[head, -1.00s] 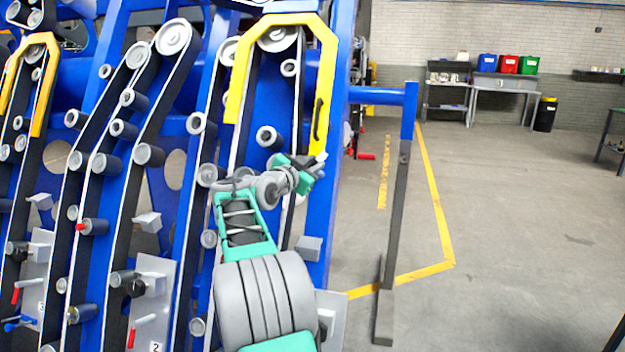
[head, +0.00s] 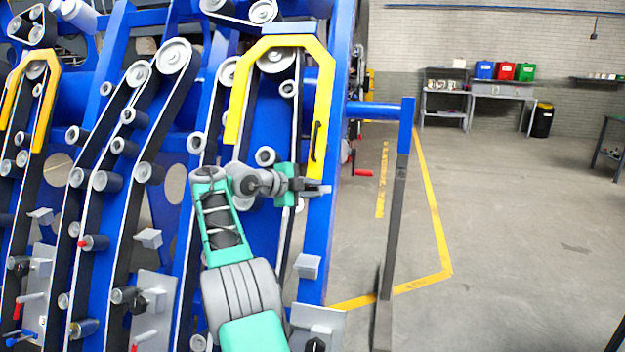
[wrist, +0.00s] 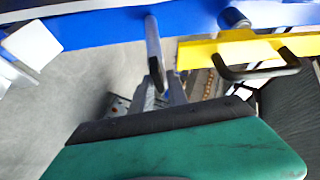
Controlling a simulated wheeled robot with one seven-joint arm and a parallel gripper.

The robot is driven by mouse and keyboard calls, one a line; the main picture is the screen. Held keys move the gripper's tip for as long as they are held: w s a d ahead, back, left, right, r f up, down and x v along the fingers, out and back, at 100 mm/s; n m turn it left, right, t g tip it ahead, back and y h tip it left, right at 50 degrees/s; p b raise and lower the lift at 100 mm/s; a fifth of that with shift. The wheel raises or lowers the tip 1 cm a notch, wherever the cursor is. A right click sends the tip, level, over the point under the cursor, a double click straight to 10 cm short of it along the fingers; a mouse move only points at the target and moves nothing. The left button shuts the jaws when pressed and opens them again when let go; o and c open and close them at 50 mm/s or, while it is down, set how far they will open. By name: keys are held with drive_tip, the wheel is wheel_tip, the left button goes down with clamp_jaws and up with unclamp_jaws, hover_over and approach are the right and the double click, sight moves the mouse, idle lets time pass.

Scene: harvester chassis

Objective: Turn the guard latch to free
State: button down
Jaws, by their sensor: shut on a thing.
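The yellow guard (head: 322,97) arches over the belt on the right of the blue chassis, with a black handle (head: 316,142) on its right leg. In the wrist view the guard (wrist: 215,50) and its black handle (wrist: 262,72) are at upper right. The guard latch (wrist: 153,45) shows there as a slim grey lever standing out from the blue frame. My gripper (wrist: 163,92) is shut on the lever's dark lower end, between its grey fingers. In the head view my gripper (head: 317,189) is just below the guard's right leg; the latch is too small to make out.
The blue chassis beam (head: 338,120) runs beside the guard. A post (head: 396,215) stands to the right, joined to the chassis by a blue bar. Rollers and belts fill the left. The floor right of the post is open.

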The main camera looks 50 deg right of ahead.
drive_tip(key=shift+m+y+p, duration=0.4)
drive_tip(key=shift+m+p, duration=0.4)
drive_tip(key=shift+m, duration=0.1)
drive_tip(key=shift+f, duration=0.1)
drive_tip(key=shift+s, duration=0.1)
drive_tip(key=c, duration=1.5)
unclamp_jaws()
drive_tip(key=v, duration=0.8)
